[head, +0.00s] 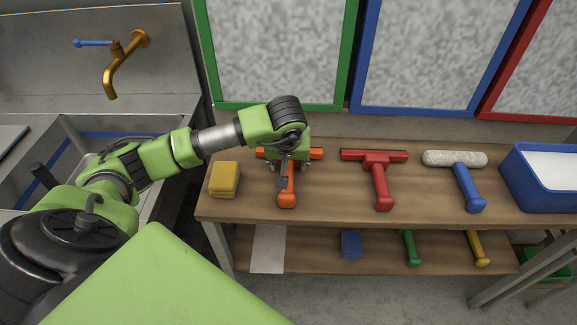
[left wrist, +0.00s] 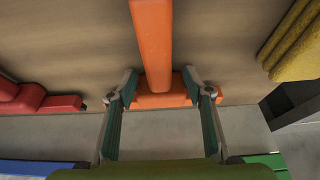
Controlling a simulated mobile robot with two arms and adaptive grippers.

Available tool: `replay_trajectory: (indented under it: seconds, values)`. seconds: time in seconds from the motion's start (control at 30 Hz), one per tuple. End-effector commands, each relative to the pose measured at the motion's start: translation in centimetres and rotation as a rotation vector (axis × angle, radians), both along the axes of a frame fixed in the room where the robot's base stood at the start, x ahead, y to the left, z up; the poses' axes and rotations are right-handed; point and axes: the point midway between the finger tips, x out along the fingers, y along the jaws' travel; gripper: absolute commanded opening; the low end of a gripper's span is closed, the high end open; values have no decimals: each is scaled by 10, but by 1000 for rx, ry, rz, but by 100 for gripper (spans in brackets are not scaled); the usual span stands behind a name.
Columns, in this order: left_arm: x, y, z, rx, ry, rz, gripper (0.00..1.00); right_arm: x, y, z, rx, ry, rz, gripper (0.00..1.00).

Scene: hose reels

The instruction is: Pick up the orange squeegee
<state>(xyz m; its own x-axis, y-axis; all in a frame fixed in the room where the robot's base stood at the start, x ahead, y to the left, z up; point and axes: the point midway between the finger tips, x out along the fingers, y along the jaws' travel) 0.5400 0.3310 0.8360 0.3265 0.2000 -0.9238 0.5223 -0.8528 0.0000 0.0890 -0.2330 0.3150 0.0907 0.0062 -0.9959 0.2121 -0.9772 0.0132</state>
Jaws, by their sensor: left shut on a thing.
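The orange squeegee (head: 287,199) is at the left part of the upper wooden shelf, its handle pointing toward me and its crossbar toward the wall. My left gripper (head: 286,174) is over it from above and shut on it, hiding the middle where handle and crossbar meet. In the left wrist view, the two fingertips (left wrist: 160,86) are at either side of the orange squeegee (left wrist: 152,42), close to the joint of its handle and crossbar. I cannot tell any gap between squeegee and shelf. My right gripper is not in view.
A yellow sponge stack (head: 224,179) is left of the squeegee. A red squeegee (head: 380,180), a blue-handled roller (head: 465,185) and a blue tub (head: 545,185) are to the right. A lower shelf (head: 325,262) holds smaller items. A brass tap (head: 118,65) stands over the sink.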

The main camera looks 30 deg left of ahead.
Motion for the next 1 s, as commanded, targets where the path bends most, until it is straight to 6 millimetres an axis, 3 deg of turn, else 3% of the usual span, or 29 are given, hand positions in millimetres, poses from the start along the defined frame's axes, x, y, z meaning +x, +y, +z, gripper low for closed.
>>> replay_trajectory:
  seconds: [0.27,0.5,0.77,1.0]
  values:
    - [0,0,6,1,-2,0,25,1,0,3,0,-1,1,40]
    - [1,1,41,1,-5,1,25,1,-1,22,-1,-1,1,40]
    - [-50,-11,101,3,-2,-4,25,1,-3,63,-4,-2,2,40]
    - [-102,-23,116,2,-1,-2,25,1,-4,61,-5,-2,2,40]
